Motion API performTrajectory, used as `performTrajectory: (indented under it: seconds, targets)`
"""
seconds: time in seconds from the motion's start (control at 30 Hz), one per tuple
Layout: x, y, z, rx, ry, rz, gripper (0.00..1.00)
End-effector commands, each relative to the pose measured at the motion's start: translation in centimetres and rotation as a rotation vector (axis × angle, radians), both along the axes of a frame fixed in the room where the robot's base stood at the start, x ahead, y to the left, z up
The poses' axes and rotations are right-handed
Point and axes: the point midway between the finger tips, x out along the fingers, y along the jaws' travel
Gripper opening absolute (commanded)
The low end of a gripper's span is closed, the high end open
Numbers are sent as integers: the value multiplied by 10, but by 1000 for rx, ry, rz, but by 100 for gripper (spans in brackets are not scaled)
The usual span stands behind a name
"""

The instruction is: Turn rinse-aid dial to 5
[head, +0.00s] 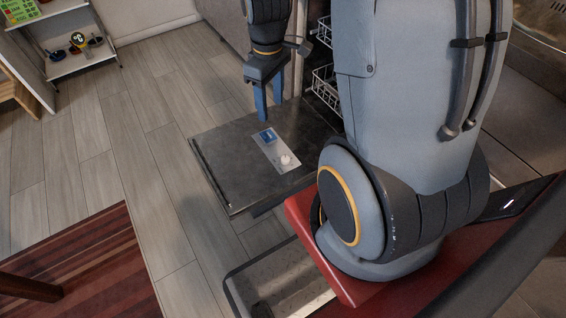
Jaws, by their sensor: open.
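The open dishwasher door (225,165) lies flat as a dark panel. A light grey dispenser plate (270,151) is set in it. A small round white dial (286,160) sits at the plate's near end, apparently the rinse-aid dial; its numbers are too small to read. A blue part (267,136) is at the plate's far end. My gripper (269,113) points down with its blue fingers apart and nothing between them. It is over the far part of the door, beyond the blue part and away from the dial. Its exact height is hard to judge.
Wire dish racks (325,85) stand inside the dishwasher, partly hidden by my arm. A white shelf (75,62) with small items stands at the back left. A red striped rug (85,265) lies at lower left. The wood floor (110,140) between is clear.

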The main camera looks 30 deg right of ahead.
Motion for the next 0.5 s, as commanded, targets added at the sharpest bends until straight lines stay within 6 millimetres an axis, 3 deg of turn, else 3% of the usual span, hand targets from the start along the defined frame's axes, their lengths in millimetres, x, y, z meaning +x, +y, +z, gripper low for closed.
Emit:
performTrajectory:
  seconds: [0.03, 0.5]
  targets:
    - [11, -7, -33, 2, 5, 29, 51]
    - [74, -71, -239, 13, 17, 376, 51]
